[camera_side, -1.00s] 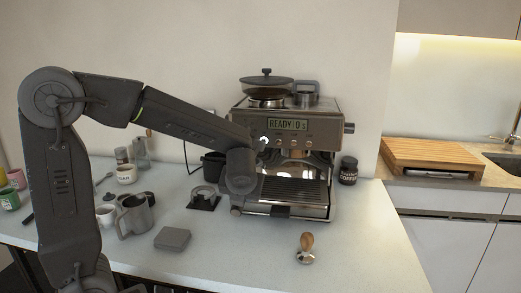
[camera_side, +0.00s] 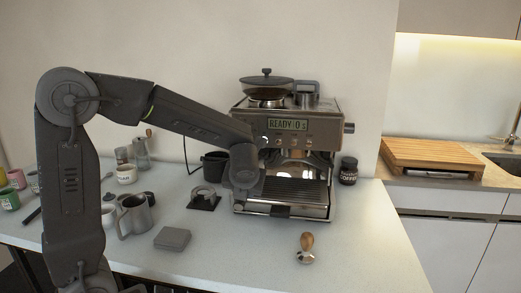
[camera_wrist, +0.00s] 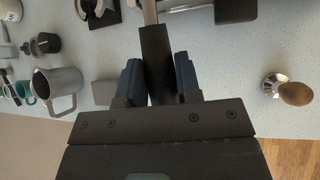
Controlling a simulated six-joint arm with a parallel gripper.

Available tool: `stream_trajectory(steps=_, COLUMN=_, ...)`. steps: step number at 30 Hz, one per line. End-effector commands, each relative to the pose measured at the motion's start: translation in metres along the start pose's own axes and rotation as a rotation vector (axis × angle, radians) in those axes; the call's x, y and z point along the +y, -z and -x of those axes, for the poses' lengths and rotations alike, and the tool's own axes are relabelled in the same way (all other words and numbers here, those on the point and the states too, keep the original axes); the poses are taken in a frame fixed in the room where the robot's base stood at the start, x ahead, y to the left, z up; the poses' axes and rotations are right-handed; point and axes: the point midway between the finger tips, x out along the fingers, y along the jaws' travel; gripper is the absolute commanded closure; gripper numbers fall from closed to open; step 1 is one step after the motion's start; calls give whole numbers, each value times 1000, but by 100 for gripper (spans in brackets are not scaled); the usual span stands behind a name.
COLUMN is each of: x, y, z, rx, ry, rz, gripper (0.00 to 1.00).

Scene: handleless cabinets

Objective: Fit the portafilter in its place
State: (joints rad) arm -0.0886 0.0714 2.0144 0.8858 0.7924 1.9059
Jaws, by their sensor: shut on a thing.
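The espresso machine (camera_side: 322,127) stands against the wall in the side view, its display reading READY 0 s. The portafilter's dark handle (camera_wrist: 156,52) points down the wrist view, with a metal neck (camera_wrist: 150,12) at its top end. My gripper (camera_wrist: 159,78) is shut on this handle, one blue-grey finger on each side. In the side view my wrist is in front of the machine's left front, above the drip tray (camera_side: 300,193). There it hides the fingers and most or all of the portafilter. The seating of its head cannot be seen in either view.
A wooden-handled tamper (camera_side: 306,248) stands on the counter at the front right. A grey square block (camera_side: 172,239), a steel pitcher (camera_side: 135,216) and a black stand (camera_side: 203,200) are to the left. A coffee jar (camera_side: 348,171) stands right of the machine.

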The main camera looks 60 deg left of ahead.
Motion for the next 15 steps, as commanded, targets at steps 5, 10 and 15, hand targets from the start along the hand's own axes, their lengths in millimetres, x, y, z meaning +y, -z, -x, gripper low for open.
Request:
stream_trajectory(steps=5, x=0, y=-8, z=-6, rx=-4, ry=1, rz=2, gripper=100)
stream_trajectory(steps=10, x=-1, y=-14, z=-11, rx=-5, ry=1, rz=3, gripper=100)
stream_trajectory(steps=15, x=-1, y=-21, z=-16, rx=-5, ry=0, rz=2, gripper=100)
